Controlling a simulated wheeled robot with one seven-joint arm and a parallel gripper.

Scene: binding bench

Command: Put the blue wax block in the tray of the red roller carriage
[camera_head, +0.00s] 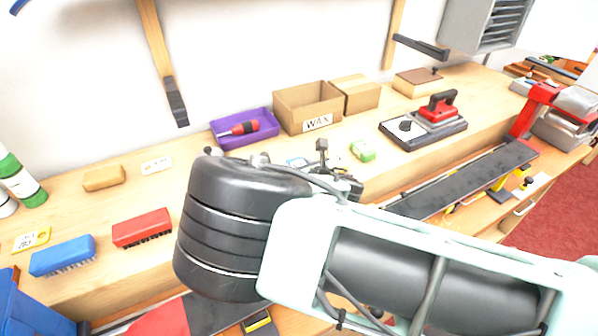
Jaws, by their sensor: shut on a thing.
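My arm covers the middle of the view, and my gripper (340,186) shows only as small dark parts behind the wrist. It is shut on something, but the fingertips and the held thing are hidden. No carriage tray is clearly visible.
A cardboard box marked WAX (307,107) and a purple tray (262,140) with a red-handled tool stand behind my wrist. A red-handled device (424,124) is at right, above a long dark rail (470,183). Blue (62,256) and red (142,228) brushes lie left.

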